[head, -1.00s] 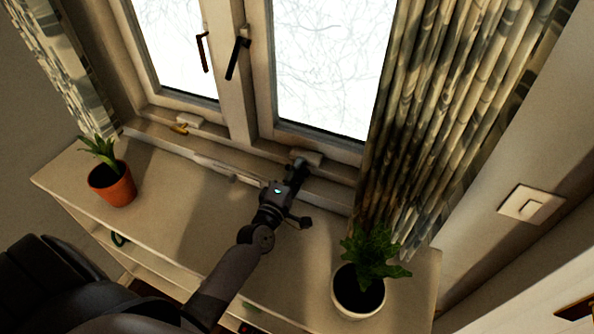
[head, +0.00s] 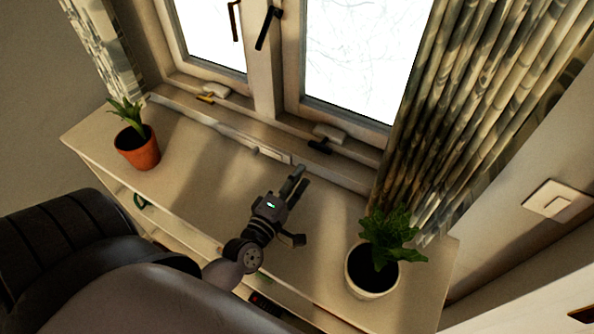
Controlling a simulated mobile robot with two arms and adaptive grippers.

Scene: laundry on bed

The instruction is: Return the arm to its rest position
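My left gripper (head: 300,177) is above the top of the low white cabinet, in front of the window sill. Its two fingers point toward the window and look slightly apart, with nothing seen between them. Its arm comes up from the bottom of the view, partly hidden by my dark body at the lower left. My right gripper is not in view.
A fern in a white pot (head: 371,283) stands right of my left gripper. A plant in a terracotta pot (head: 139,155) stands at the left on the cabinet (head: 190,185). The window (head: 349,65) and a patterned curtain (head: 450,100) are behind. The cabinet's middle is mostly clear.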

